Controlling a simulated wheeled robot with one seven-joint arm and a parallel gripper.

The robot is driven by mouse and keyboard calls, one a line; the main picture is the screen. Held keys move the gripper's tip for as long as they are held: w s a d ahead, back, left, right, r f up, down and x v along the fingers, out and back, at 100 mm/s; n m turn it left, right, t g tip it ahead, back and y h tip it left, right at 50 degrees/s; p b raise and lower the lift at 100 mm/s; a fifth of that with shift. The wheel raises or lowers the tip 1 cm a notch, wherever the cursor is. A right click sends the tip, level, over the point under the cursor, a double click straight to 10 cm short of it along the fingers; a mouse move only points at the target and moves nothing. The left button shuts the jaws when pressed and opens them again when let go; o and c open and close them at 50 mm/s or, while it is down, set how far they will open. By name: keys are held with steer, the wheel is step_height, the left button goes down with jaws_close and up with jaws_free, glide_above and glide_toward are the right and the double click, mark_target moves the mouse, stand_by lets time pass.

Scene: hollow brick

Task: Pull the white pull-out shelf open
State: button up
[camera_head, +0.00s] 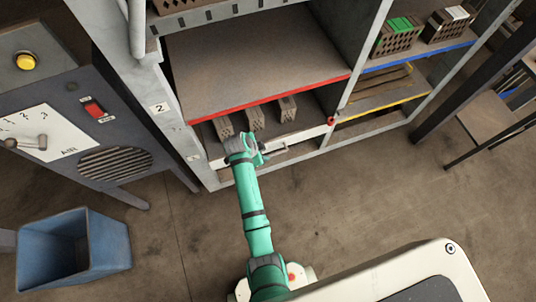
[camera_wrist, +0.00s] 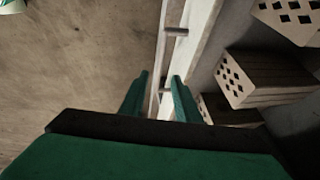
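The white pull-out shelf (camera_head: 300,137) is the low level of the rack, with a white front and several hollow bricks on it. Its pale bar handle (camera_head: 276,151) stands out from the front. My gripper (camera_head: 262,152) is at the left part of this handle. In the wrist view the two green fingers of my gripper (camera_wrist: 160,76) are apart, with the handle bar (camera_wrist: 157,88) between them. A gap shows beside the bar, so the fingers do not look closed on it. The shelf front (camera_wrist: 196,38) runs along the right finger.
A fixed shelf with a red edge (camera_head: 270,97) lies above. Shelves with a blue edge (camera_head: 420,56) and a yellow edge (camera_head: 385,107) are to the right. A grey control cabinet (camera_head: 70,110) and a blue bin (camera_head: 75,250) stand left. The floor before the rack is clear.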

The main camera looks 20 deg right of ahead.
mark_target(270, 155)
steer(key=x, duration=0.7)
jaws_close()
